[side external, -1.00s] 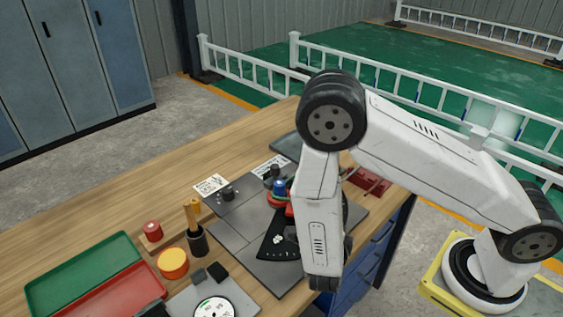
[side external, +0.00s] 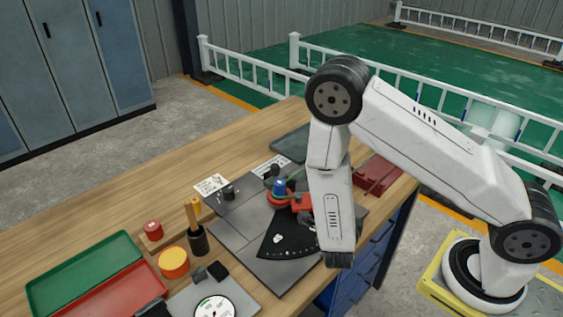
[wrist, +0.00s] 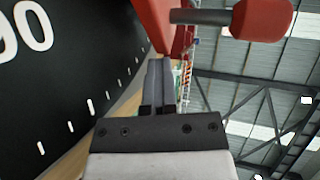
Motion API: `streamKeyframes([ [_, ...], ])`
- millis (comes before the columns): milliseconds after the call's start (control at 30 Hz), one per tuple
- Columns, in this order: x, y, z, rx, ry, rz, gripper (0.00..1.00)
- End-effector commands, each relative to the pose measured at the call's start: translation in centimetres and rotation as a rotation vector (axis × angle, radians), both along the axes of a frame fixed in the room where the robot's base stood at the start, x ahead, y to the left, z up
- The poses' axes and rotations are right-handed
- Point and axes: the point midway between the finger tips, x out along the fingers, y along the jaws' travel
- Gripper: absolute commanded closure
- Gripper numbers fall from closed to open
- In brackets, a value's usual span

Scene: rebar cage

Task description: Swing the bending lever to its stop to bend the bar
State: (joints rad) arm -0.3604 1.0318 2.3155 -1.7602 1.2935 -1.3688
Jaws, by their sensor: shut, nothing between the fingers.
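The bender's red lever (wrist: 178,40) shows in the wrist view as a red arm with a dark rod ending in a red knob. In the side external view the red lever (side external: 300,203) reaches right from the blue-topped post (side external: 279,188) and passes behind my arm. The black angle dial (side external: 280,238) lies under it; its "90" mark shows in the wrist view (wrist: 25,30). My gripper (wrist: 158,68) is shut and empty, its fingertips close to the red lever; I cannot tell whether they touch. My arm hides the fingers in the side view. The bar cannot be made out clearly.
Green (side external: 85,268) and red (side external: 118,300) trays lie at the left of the bench. An orange-yellow puck (side external: 173,262), a dark cup (side external: 197,240) and a white round gauge (side external: 214,308) stand nearer. A dark red tray (side external: 380,172) lies behind my arm.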

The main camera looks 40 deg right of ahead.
Motion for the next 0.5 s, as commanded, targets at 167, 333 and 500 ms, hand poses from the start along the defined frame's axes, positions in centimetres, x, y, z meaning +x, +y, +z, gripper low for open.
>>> streamKeyframes([
  [167,0.4,-0.6,0.2,-0.003,-0.020,-0.023,1.00],
  [333,-0.1,-0.1,0.2,-0.003,-0.018,-0.021,1.00],
  [500,-1.1,0.8,0.2,-0.003,-0.013,-0.014,1.00],
])
